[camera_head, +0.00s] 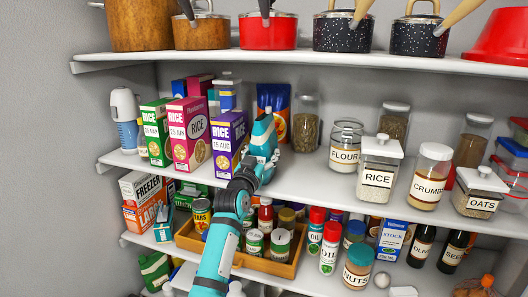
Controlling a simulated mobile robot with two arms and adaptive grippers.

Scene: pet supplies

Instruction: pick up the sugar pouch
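A dark blue and orange pouch (274,97) stands upright at the back of the middle shelf, right of the rice boxes. Its label is too small to read, so I cannot confirm that it is the sugar pouch. My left gripper (264,142) is in front of the pouch's lower part and hides some of it. The arm rises from the bottom, left of centre. I cannot tell whether the fingers touch the pouch or how far apart they are. My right gripper is not in view.
Rice boxes (228,142) stand close on the gripper's left. A jar of seeds or grain (306,124) stands right of the pouch, then a flour jar (345,148). Pots (268,32) stand on the shelf above. A wooden crate (284,268) of cans is below.

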